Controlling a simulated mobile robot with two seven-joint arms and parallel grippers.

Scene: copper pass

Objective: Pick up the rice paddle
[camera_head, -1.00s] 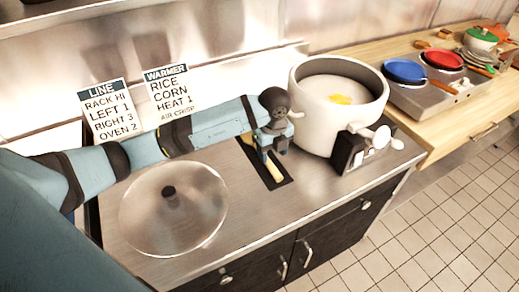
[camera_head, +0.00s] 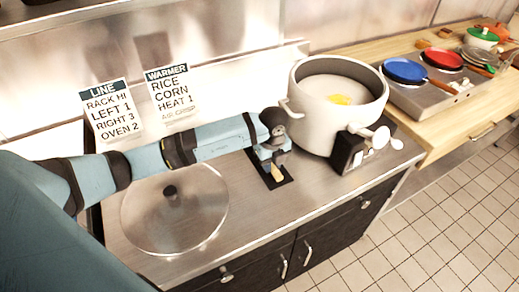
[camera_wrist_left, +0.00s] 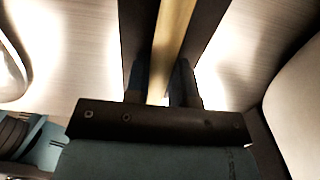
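The rice paddle (camera_head: 277,173) is a pale wooden strip lying on a dark rectangular mat on the steel counter. Only its near end shows in the head view; my left gripper (camera_head: 271,162) hides the rest from above. In the left wrist view the paddle (camera_wrist_left: 171,40) runs lengthwise between the two fingers of my left gripper (camera_wrist_left: 163,78). The fingers stand apart, one on each side of it, with a small gap visible on the right side. My right gripper is not in view.
A big white rice pot (camera_head: 310,122) stands right of the gripper, with a dark holder (camera_head: 346,152) of utensils at its front. A round clear lid (camera_head: 150,222) lies on the counter to the left. Two signs (camera_head: 110,108) stand behind. The front counter strip is clear.

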